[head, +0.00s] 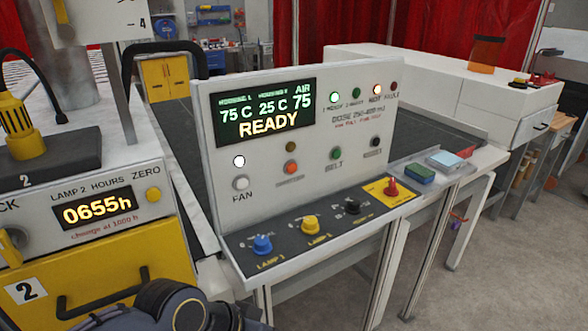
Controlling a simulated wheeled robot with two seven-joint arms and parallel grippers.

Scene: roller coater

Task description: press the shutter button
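The white control panel (225,172) stands in the middle of the head view, with a lit display (265,113) reading 75 C, 25 C, 75 and READY. Below it is a row of buttons: a white one (241,182) labelled FAN, an orange one (290,167) whose label is too blurred to read, a green one (336,153) labelled BELT, and a black one (376,142) with an unclear label. I cannot tell which is the shutter button. A dark link of my arm shows at the bottom left, before the panel. Neither gripper's fingers are in view.
The sloped lower panel carries a blue knob (262,244), a yellow knob (310,223), a black knob (352,205) and a red switch (391,187). A yellow drawer (130,262) with a black handle is at left. Colored blocks (419,173) lie right of the panel.

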